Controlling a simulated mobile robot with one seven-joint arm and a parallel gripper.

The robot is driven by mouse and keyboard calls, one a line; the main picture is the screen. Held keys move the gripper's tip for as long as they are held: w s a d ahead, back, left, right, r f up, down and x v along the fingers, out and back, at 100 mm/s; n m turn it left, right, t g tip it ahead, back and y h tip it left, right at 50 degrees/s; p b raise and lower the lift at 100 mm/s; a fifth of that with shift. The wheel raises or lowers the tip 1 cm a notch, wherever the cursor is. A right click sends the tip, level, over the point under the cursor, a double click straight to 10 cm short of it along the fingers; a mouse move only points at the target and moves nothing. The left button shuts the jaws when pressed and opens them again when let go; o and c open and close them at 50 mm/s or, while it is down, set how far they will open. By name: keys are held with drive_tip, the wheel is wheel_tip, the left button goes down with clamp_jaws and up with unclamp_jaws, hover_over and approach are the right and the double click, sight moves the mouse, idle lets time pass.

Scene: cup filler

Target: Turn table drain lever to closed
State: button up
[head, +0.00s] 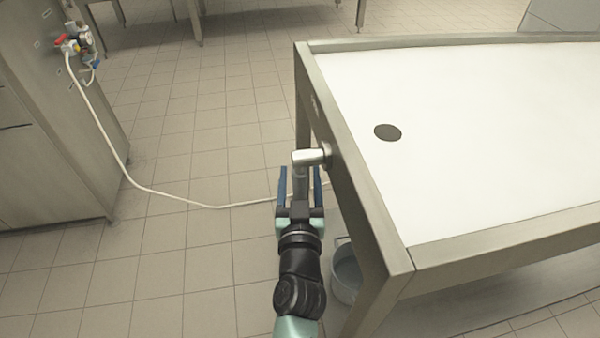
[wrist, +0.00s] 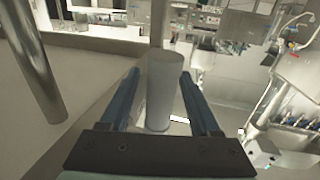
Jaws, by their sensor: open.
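The table drain lever (head: 310,157) is a silver handle on the left side of the steel table. Its short arm sticks out from the table's side, and a grip part hangs down from its outer end. My gripper (head: 299,180) is open, with one blue finger on each side of the hanging part. In the wrist view the lever's grey cylinder (wrist: 163,90) stands between the two fingers of my gripper (wrist: 160,95). I cannot tell whether either finger touches it. The table (head: 358,195) has a white top with a dark round drain (head: 387,132).
A bucket (head: 346,272) stands on the floor under the table, right of my arm. A white hose (head: 150,188) runs over the tiles from taps (head: 78,44) on a steel cabinet (head: 60,130) at left. The tiled floor left of my arm is otherwise clear.

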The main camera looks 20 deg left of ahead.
drive_tip(key=shift+w+a, duration=0.1)
drive_tip(key=shift+w, duration=0.1)
clamp_jaws()
idle(0.3)
idle(1.1)
